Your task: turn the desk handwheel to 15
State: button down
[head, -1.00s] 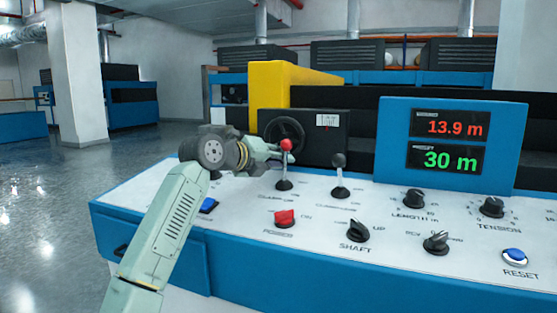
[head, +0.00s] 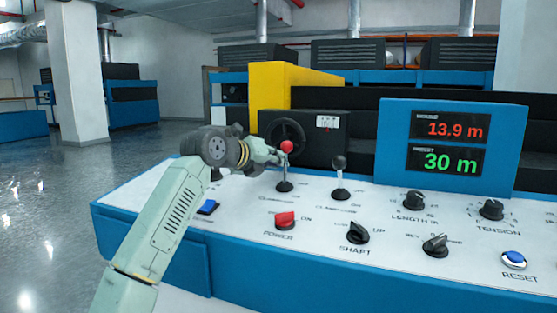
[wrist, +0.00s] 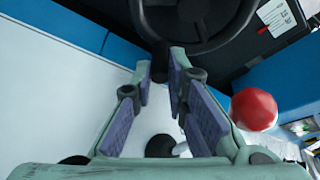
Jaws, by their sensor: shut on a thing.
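The black desk handwheel (head: 303,136) is on the front of a black housing behind the console. Its rim and spokes also fill the top of the wrist view (wrist: 197,46). My gripper (head: 282,156) is at the wheel's lower part, behind the red-knobbed lever. In the wrist view my gripper (wrist: 162,76) has its fingertips closed in on a dark handle (wrist: 159,62) at the wheel's lower left. The fingertips partly hide this grip. A small white scale plate (head: 327,121) sits right of the wheel; its marking is too small to read.
The red lever knob (head: 287,147) stands close by my fingers and shows right of them in the wrist view (wrist: 254,110). A black-knobbed lever (head: 339,162) is further right. The display (head: 447,143) reads 13.9 m and 30 m. Knobs and switches cover the console (head: 240,204).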

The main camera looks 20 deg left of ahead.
jog(key=shift+a, duration=0.15)
jog(key=shift+r, duration=0.1)
jog(key=c, duration=1.9)
grip_release()
jog(key=v, duration=1.2)
